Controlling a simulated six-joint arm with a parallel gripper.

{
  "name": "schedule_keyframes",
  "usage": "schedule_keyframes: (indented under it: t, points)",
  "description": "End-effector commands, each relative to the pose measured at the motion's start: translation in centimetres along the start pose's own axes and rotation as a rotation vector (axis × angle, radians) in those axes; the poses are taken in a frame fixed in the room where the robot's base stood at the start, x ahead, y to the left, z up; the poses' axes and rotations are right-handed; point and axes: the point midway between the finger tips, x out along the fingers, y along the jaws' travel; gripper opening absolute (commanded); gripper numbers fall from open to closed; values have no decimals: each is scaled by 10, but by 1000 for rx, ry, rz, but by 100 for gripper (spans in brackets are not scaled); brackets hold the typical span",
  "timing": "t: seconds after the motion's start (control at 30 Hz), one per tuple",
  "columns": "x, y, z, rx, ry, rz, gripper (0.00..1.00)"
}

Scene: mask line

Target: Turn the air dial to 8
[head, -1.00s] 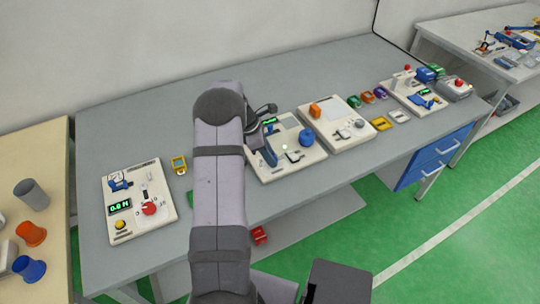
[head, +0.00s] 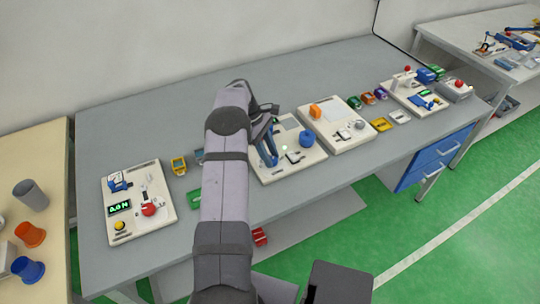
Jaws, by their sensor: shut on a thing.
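The centre panel (head: 312,155) is pale and carries a round blue knob (head: 306,138), a green light and an upright blue part (head: 268,146). The left panel (head: 148,232) carries a red dial (head: 148,209), a green-lit display (head: 119,208) and a yellow button (head: 119,226). I cannot tell which control is the air dial. My arm reaches over the bench, and its dark wrist end (head: 264,108) is at the back left of the centre panel, by the upright blue part. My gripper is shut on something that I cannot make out. My arm hides the jaw tips.
Another pale panel (head: 338,126) with an orange block stands to the right. Cups (head: 29,268) stand on the left table. The bench's back left is clear.

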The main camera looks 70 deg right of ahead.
Motion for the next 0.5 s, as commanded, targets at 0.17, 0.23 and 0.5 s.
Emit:
schedule_keyframes:
  t: [0.17,0.23,0.5]
  points:
    - [0,0,1,3,-1,-1,7]
    - [0,0,1,2,-1,-1,7]
    - [0,0,1,1,-1,0,47]
